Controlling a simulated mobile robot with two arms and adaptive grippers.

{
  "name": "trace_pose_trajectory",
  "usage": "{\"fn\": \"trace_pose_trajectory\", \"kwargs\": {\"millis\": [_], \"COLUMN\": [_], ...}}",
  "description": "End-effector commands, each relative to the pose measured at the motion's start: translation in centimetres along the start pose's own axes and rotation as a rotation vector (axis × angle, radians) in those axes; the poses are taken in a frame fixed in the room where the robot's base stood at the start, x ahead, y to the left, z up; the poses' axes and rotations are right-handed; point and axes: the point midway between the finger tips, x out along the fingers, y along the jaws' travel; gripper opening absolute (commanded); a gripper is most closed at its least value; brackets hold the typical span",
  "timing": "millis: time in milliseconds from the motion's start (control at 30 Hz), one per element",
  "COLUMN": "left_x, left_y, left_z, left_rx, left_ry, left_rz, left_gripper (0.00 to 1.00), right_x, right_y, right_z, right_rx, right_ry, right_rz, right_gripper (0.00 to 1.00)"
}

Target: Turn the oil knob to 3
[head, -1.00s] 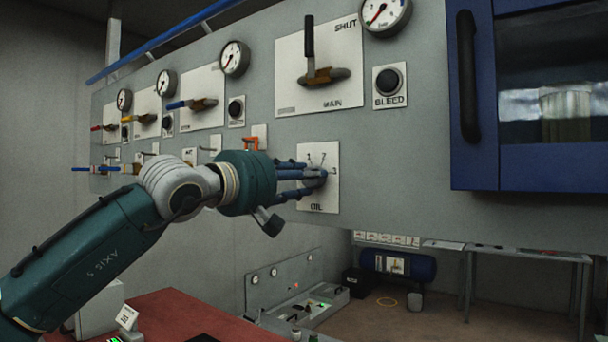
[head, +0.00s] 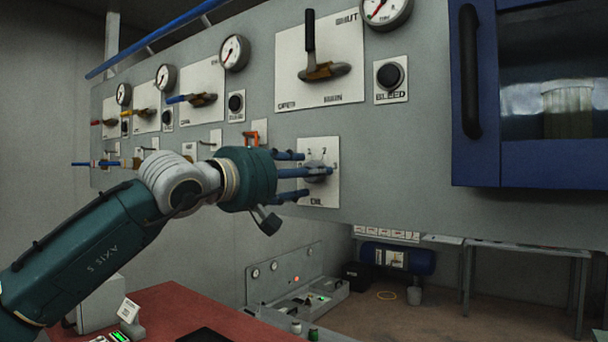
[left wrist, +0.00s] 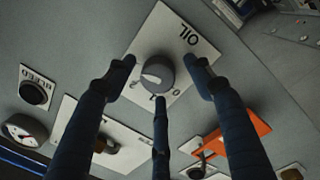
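The oil knob (head: 316,173) is a round grey knob on a white plate (head: 320,198) marked OIL, with numbers along its upper side. In the left wrist view the knob (left wrist: 157,72) shows a pale mark on the lower left of its face; I cannot tell exactly which number it points at. My left gripper (head: 305,172) is in front of the plate, its three dark blue fingers spread around the knob. In the left wrist view the left gripper (left wrist: 160,75) is open, with visible gaps between fingers and knob. My right gripper is not in view.
Above the knob are the MAIN lever (head: 322,70) and the BLEED button (head: 389,76). An orange bracket (head: 250,138) sits left of the oil plate. A blue cabinet (head: 482,100) with a black handle juts out at right. The panel right of the plate is clear.

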Motion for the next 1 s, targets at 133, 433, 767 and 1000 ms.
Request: {"fn": "trace_pose_trajectory", "kwargs": {"millis": [133,433,767,1000], "left_x": [-0.1,-4.1,-10.4,-12.0], "left_y": [0.1,0.1,-0.1,-0.1], "left_z": [-0.1,-0.2,-0.1,0.0], "left_rx": [0.000,0.001,0.000,-0.001], "left_ry": [0.001,0.003,0.002,0.000], "left_rz": [0.002,0.003,0.000,0.000], "left_gripper": [0.53,0.53,0.53,0.53], "right_x": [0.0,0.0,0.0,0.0], "right_y": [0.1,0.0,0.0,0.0], "right_z": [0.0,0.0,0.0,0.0], "right_rx": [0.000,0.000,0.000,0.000], "right_ry": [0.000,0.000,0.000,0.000], "right_rz": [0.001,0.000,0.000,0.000], "right_gripper": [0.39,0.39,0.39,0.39]}}
